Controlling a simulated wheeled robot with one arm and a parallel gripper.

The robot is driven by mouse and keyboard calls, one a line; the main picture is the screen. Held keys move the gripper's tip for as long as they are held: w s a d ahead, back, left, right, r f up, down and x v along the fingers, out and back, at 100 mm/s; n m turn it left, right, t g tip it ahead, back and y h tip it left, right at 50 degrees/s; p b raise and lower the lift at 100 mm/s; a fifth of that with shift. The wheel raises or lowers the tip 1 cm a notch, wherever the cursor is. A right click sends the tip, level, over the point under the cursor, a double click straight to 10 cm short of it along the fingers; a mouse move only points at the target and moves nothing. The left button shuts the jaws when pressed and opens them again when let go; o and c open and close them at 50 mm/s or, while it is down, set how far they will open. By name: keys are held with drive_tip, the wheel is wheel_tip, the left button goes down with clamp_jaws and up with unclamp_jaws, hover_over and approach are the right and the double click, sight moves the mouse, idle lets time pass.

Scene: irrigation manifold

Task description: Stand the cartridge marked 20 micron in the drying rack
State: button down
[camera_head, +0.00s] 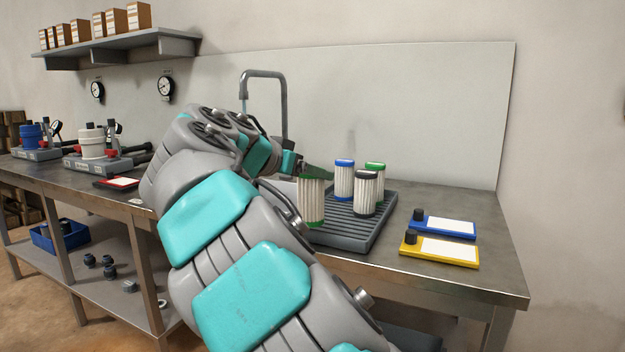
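The grey ridged rack (352,236) lies on the bench right of my arm. Three white pleated cartridges stand on it: one blue-capped (344,182), one green-capped (380,171), one dark-capped (365,196). A fourth cartridge (311,202), with a green lower end, is upright at the rack's left side. I cannot tell whether it rests on the rack or hangs above it. My gripper (316,171) is at this cartridge's top, reaching in from the left. Its fingers are too small and overlapped to show whether they grip. No micron marking is readable.
A tap (264,95) rises behind my wrist, with a sink partly hidden. A blue plate (442,227) and a yellow plate (440,249) lie on the right of the bench (490,285). Filter housings (92,143) stand far left.

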drive_tip(key=w+f+p, duration=0.1)
drive_tip(key=w+f, duration=0.3)
drive_tip(key=w, duration=0.2)
drive_tip(key=shift+w+p, duration=0.3)
idle(0.3)
drive_tip(key=shift+a, duration=0.15)
drive_tip(key=shift+f, duration=0.15)
unclamp_jaws()
drive_tip(key=b+v, duration=0.1)
drive_tip(key=v, duration=1.1)
